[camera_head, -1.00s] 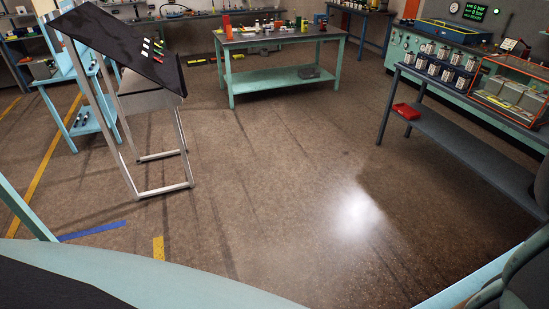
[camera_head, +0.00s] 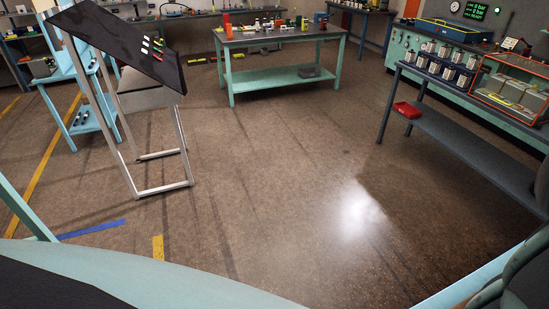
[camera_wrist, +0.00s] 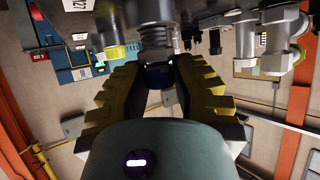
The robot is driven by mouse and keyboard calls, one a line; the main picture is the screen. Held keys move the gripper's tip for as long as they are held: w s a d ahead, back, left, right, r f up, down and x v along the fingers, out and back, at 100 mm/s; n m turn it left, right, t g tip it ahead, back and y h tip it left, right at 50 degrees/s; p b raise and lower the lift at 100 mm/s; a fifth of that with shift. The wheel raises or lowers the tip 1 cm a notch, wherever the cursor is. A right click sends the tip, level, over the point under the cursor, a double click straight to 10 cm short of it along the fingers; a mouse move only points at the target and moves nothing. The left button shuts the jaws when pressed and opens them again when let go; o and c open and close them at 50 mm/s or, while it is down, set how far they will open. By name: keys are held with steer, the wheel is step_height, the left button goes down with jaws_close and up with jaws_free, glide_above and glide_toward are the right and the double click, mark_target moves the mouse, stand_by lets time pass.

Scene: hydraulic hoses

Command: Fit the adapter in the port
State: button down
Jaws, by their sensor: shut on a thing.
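In the wrist view my gripper (camera_wrist: 161,80) has its two yellow-and-black ribbed fingers closed around a small part, which I take to be the adapter (camera_wrist: 157,75). Its dark blue round end shows between the fingertips, and the rest is hidden by the fingers. A grey threaded metal piece (camera_wrist: 155,38) stands just beyond the fingertips, in line with the held part. I cannot tell whether this is part of the adapter or of the port, or whether the parts touch. The port's opening is not visible. My gripper is not in the head view.
In the wrist view, metal fittings (camera_wrist: 246,45) stand close on the right, and a yellow-ended fitting (camera_wrist: 112,54) is on the left. In the head view, a green workbench (camera_head: 283,78), a tilted black panel (camera_head: 130,45) and a grey bench (camera_head: 455,130) surround open brown floor (camera_head: 280,190).

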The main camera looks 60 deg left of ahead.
steer(key=shift+f+b, duration=0.5)
steer(key=c, duration=0.8)
jaws_free()
steer(key=shift+v, duration=3.85)
steer(key=shift+w, duration=0.15)
